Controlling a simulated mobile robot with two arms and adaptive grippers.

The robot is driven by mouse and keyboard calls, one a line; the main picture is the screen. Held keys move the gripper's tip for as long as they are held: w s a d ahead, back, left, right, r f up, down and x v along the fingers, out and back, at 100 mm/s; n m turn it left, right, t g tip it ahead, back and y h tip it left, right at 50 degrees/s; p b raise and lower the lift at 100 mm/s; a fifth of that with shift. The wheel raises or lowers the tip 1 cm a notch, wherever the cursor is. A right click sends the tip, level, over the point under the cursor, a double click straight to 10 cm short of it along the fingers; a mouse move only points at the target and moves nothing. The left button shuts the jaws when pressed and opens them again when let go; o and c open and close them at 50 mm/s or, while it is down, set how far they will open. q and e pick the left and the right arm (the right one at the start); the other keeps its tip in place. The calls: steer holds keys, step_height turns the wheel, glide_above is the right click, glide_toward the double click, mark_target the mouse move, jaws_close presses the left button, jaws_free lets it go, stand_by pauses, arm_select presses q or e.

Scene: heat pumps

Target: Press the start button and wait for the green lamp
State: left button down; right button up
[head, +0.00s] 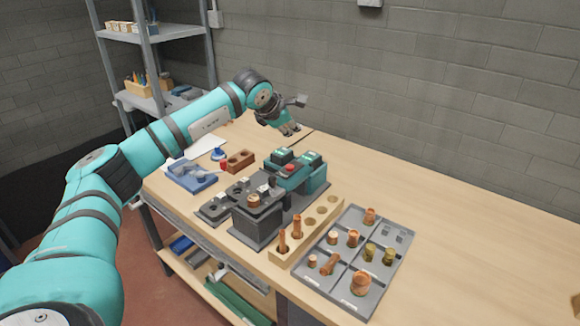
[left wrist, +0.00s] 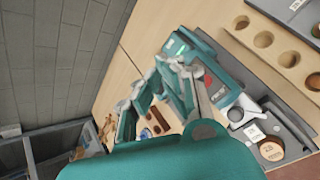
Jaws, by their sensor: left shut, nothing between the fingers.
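A teal and dark grey machine (head: 318,181) stands on the bench, with a red button (head: 289,168) on its front part. The machine also shows in the left wrist view (left wrist: 226,82), with a reddish spot beside my fingers and a small green patch near its upper left end. I cannot tell which part is the start button or whether the green patch is a lit lamp. My left gripper (head: 291,130) is shut and empty, above the bench behind the machine in the head view. Its fingers (left wrist: 155,98) partly cover the machine in the left wrist view. My right gripper is not in view.
A grey fixture (head: 256,222) holds a copper-coloured part in front of the machine. A wooden rack (head: 294,252) and a grey tray (head: 344,285) hold copper and brass parts. A blue tray (head: 190,180) and brown block (head: 240,160) lie left.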

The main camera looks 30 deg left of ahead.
arm_select(q)
steer(key=b, duration=0.5)
glide_above(292, 167)
step_height(292, 167, down, 8)
steer(key=shift+s+r, duration=0.1)
steer(key=shift+r, duration=0.05)
steer(key=shift+f+b, duration=0.35)
steer(key=shift+f, duration=0.3)
stand_by(0.7)
steer(key=shift+f+b, duration=0.35)
steer(key=shift+b, duration=0.05)
